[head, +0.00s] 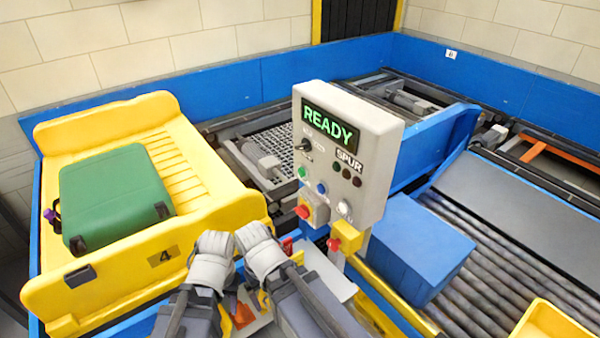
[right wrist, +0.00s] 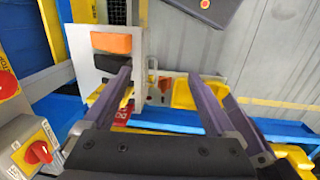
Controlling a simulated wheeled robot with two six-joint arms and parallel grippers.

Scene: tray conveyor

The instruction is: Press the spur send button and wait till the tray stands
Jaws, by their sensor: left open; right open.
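The grey control box (head: 375,125) shows a lit green READY display (head: 328,125) and a SPUR label. Its face carries a green button (head: 302,172), a blue button (head: 321,188), a white button (head: 345,208) and dark round lamps. The yellow tray (head: 225,212), marked 4, lies at the left with a green suitcase (head: 118,195) on it. My left gripper (head: 214,258) is low in the head view, left of the box and apart from its buttons; its fingers are hard to make out. My right gripper (right wrist: 170,92) is open and empty in the right wrist view.
A red stop knob (head: 303,212) sits on the box's lower edge. Another yellow tray (head: 560,320) shows at the lower right. Blue walls (head: 240,85) edge the conveyor.

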